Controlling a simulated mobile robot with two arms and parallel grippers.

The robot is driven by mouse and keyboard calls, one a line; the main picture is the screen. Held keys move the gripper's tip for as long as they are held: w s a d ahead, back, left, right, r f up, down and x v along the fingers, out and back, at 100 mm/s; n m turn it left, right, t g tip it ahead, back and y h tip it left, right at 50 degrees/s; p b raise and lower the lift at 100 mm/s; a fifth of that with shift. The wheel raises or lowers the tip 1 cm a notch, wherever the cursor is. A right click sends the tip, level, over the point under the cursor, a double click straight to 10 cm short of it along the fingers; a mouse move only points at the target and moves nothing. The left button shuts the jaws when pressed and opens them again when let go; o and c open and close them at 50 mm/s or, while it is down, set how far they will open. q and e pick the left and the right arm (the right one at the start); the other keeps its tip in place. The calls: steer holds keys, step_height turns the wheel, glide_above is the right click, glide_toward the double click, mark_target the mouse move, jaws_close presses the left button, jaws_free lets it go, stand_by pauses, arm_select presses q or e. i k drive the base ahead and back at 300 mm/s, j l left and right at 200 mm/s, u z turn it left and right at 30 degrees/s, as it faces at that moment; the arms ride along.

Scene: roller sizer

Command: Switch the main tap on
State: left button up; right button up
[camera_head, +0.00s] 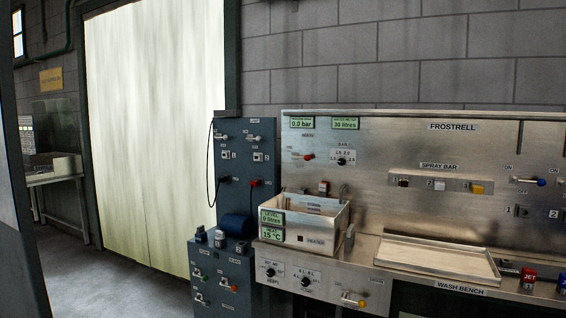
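No control is clearly labelled as the main tap; several small labels are too blurred to read. A red-tipped lever (308,156) sits at the left of the steel back panel, under a small unreadable label. A blue-tipped lever (541,182) sticks out at the panel's right, with ON markings near it. A yellow-tipped lever (352,301) is on the bench front below the basin. A green display (301,122) above the red-tipped lever reads 0.0 bar, and one beside it (345,123) reads 30 litres. Neither of my grippers is in view.
A steel basin (330,222) with level and heat displays stands on the bench. A shallow tray (440,256) lies to its right, near red and blue cups (528,277). A dark blue switch cabinet (262,200) stands left. The floor before the pale door is clear.

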mark_target(307, 158)
steer(key=i+l, duration=0.35)
steer(key=l, duration=0.15)
steer(key=i+l, duration=0.35)
steer(key=i+j+z, duration=0.4)
steer(key=i+j, duration=1)
steer(key=j, duration=0.15)
